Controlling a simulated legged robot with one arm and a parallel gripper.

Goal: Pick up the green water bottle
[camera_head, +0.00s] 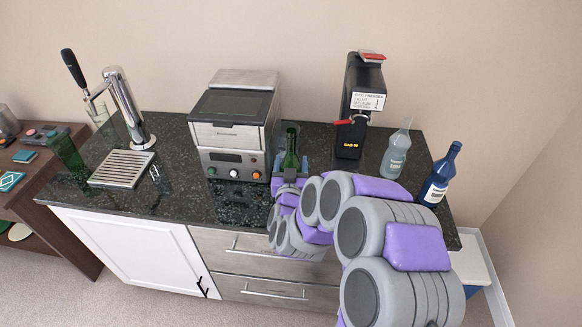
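A green bottle (291,150) stands upright on the dark counter, just right of the metal appliance. Its neck and shoulder show; its lower part is hidden behind my gripper (291,166). My gripper reaches in from the front right, with one finger on each side of the bottle. The fingers are spread wide, and a small gap seems to show beside the bottle. Contact is too small to make out. A second green glass vessel (68,152) is at the counter's left end.
A metal appliance (233,130) stands close left of the bottle. A black dispenser (357,110), a pale bottle (396,155) and a blue bottle (439,178) stand to the right. A beer tap (128,105) and drip tray (122,169) are left. The counter (185,190) is clear at front left.

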